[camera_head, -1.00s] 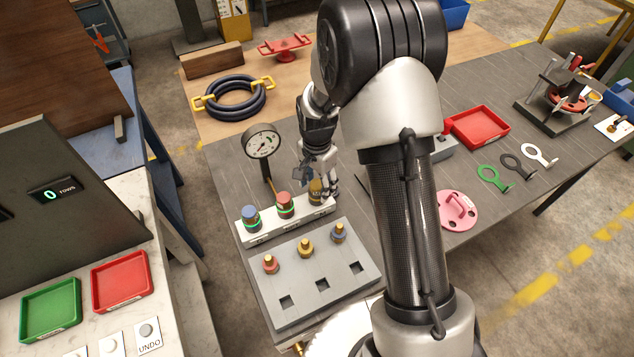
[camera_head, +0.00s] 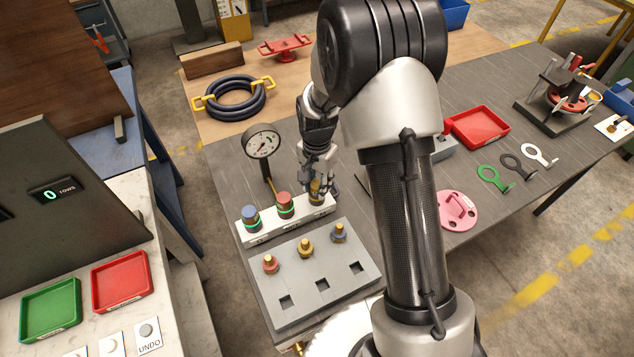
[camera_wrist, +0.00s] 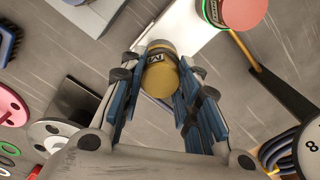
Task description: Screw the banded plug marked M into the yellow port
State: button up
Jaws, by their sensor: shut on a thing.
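The yellow plug (camera_head: 315,193) has a dark band with a letter that looks like M, seen sideways in the wrist view (camera_wrist: 160,78). It stands at the right end of the white port block (camera_head: 290,226). My gripper (camera_wrist: 162,72) is shut on it, with one blue-padded finger on each side. In the head view my gripper (camera_head: 318,185) reaches down to it from above. The yellow port under the plug is hidden, so I cannot tell how deep the plug sits. A blue plug (camera_head: 251,217) and a red plug (camera_head: 285,203) stand upright in the same block, with green glowing rings.
A grey plate (camera_head: 300,268) in front carries red, yellow and blue fittings and several square holes. A pressure gauge (camera_head: 261,142) stands behind the block. A pink flanged part (camera_head: 458,211) and a red tray (camera_head: 478,127) lie to the right, beyond my arm.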

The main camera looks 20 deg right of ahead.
aim_at(317, 184)
grip_shut()
jog(key=m, duration=0.2)
jog(key=shift+m, duration=0.3)
jog(key=o, duration=1)
grip_release()
notch_tip(317, 184, up, 12)
